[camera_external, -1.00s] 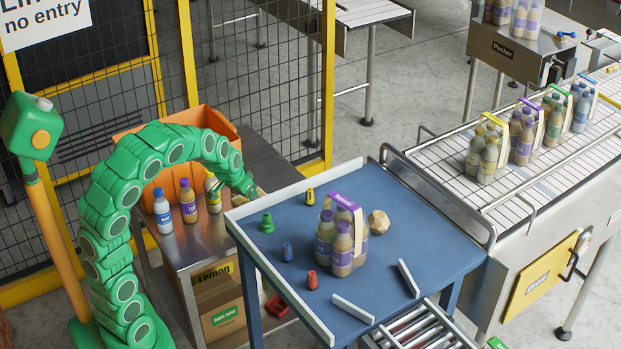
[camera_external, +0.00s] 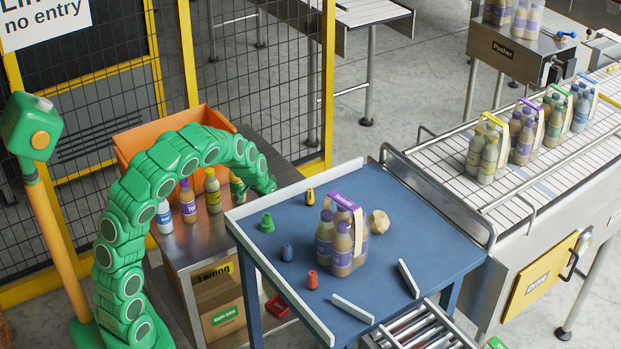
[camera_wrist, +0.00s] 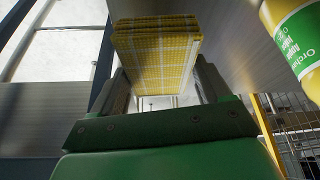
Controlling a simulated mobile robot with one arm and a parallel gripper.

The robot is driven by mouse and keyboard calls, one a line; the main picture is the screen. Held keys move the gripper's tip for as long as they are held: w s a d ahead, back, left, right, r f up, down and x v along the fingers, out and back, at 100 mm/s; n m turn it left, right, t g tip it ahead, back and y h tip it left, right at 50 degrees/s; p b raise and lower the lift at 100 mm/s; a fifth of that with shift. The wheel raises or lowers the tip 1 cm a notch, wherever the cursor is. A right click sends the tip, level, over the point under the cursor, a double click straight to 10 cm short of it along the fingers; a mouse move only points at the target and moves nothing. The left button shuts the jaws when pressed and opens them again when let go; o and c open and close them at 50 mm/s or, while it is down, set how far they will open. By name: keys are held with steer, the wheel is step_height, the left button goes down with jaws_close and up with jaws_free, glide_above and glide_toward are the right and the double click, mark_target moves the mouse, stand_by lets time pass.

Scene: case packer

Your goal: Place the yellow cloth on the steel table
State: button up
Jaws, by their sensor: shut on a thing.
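The yellow checked cloth (camera_wrist: 158,55) is a folded block between the two fingers of my gripper (camera_wrist: 163,88) in the wrist view. My gripper is shut on it. In the external view the end of my arm (camera_external: 264,186) is over the right side of the steel table, close to the blue table's left rail. The cloth and fingertips cannot be made out there. The steel table (camera_external: 205,240) carries several bottles: a blue-labelled one (camera_external: 165,218), a purple one (camera_external: 188,203), a yellow one (camera_external: 213,192) and a green one (camera_external: 237,188).
An orange crate (camera_external: 128,148) stands at the back of the steel table. A bottle with a green label (camera_wrist: 298,42) is close on the right in the wrist view. The blue table (camera_external: 400,215) with a white rail (camera_external: 275,275) borders the steel table on the right.

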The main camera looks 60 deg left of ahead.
steer(key=shift+w+a+f, duration=0.15)
steer(key=shift+w+f, duration=0.35)
steer(key=shift+f, duration=1.55)
steer(key=o, duration=1.1)
steer(key=shift+f, duration=0.1)
steer(key=v, duration=1.2)
steer(key=shift+s, duration=0.1)
